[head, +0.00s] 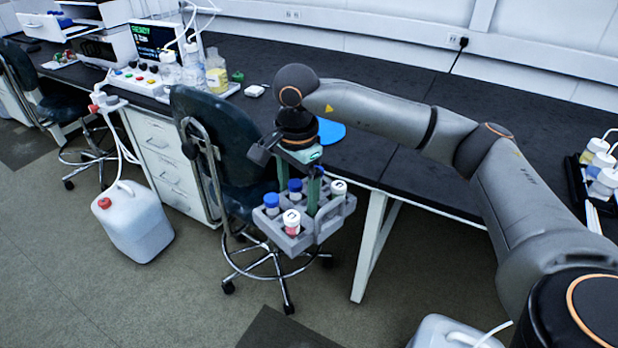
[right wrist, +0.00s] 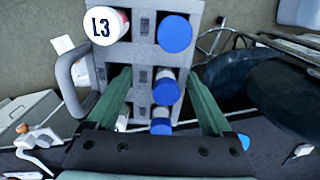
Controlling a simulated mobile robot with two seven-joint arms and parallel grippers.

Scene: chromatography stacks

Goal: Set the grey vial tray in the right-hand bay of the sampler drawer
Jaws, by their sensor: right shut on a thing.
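The grey vial tray (head: 327,224) hangs in the air in front of the bench, beside the office chair. It carries several vials, some blue-capped (head: 271,200) and some white-capped (head: 338,187). My right gripper (head: 299,192) is shut on the tray from above, its green fingers reaching down into it. In the right wrist view the tray (right wrist: 143,52) shows between the fingers, with a white cap marked L3 (right wrist: 103,26) and a side handle. An open white drawer (head: 45,27) stands out from the instrument stack at the far left; its bays are too small to make out. My left gripper is not in view.
A dark chair (head: 215,130) stands close behind the tray. Bottles (head: 215,75) and a screen (head: 158,36) stand on the bench at the left. A white jug (head: 133,222) is on the floor. The black bench top (head: 370,85) is mostly clear in the middle.

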